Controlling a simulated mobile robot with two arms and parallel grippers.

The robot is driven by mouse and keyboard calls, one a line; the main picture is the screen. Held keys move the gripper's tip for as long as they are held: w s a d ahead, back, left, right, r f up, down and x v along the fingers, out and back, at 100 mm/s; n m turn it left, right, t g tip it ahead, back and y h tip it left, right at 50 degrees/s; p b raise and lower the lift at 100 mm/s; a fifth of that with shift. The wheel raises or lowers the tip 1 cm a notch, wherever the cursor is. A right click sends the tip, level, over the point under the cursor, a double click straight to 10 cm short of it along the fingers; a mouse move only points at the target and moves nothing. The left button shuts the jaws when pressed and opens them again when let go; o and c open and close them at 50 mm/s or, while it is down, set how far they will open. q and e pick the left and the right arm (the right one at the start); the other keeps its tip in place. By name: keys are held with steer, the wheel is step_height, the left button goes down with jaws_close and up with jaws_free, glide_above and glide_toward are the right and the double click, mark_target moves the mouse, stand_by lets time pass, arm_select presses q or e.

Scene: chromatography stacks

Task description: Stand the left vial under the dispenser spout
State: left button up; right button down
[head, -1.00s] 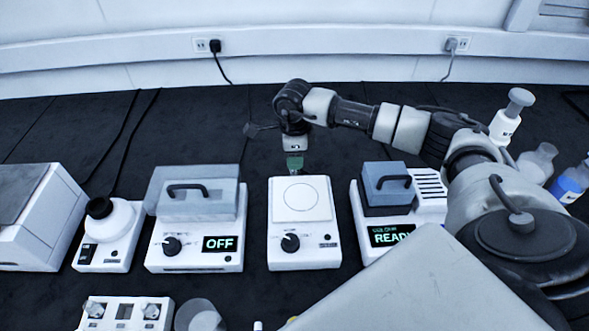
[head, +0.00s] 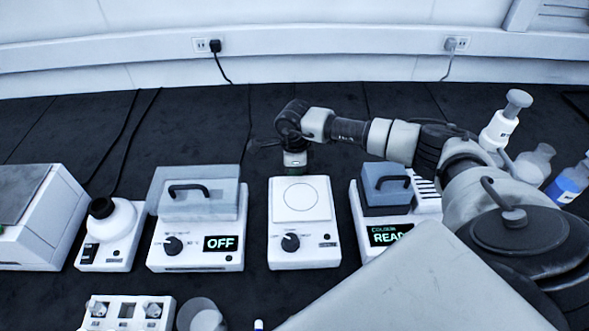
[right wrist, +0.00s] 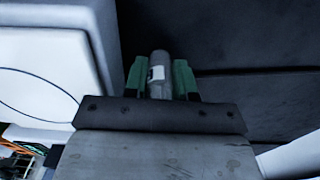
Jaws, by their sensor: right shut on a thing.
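My right gripper (head: 295,168) is behind the white stirrer plate, low over the dark bench. In the right wrist view its green fingers (right wrist: 161,80) are shut on a grey vial (right wrist: 158,72) with a small white label. The vial is hidden in the head view. A white dispenser (head: 499,130) with a grey knob stands at the right, behind my right arm; its spout cannot be made out clearly. A white rack (head: 125,322) at the bottom left holds two capped things, with a dark opening between them. My left gripper is out of view.
The white stirrer plate (head: 304,235) is close in front of the gripper. A device reading OFF (head: 205,258) and one reading READY (head: 372,238) flank it. A blue-filled bottle (head: 568,186) stands far right.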

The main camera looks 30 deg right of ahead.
steer(key=shift+r, duration=0.1)
steer(key=shift+r, duration=0.6)
step_height(320, 180, up, 3)
steer(key=shift+d+b, duration=0.1)
steer(key=shift+b, duration=0.25)
steer(key=s+d+r+b, duration=0.1)
steer(key=s+d+r, duration=0.4)
steer(key=s, duration=0.5)
step_height(320, 180, up, 16)
steer(key=p, duration=0.7)
steer(key=s+a+f+n+b, duration=0.1)
steer(key=s+a+f+n, duration=0.1)
steer(key=a+f+n, duration=0.4)
steer(key=s+a+f+n+b, duration=0.2)
steer(key=a+f+n, duration=0.3)
steer(key=a+n, duration=0.7)
steer(key=n, duration=0.6)
steer(key=shift+s+a+f, duration=0.25)
steer(key=shift+s+f, duration=0.1)
steer(key=shift+s, duration=0.05)
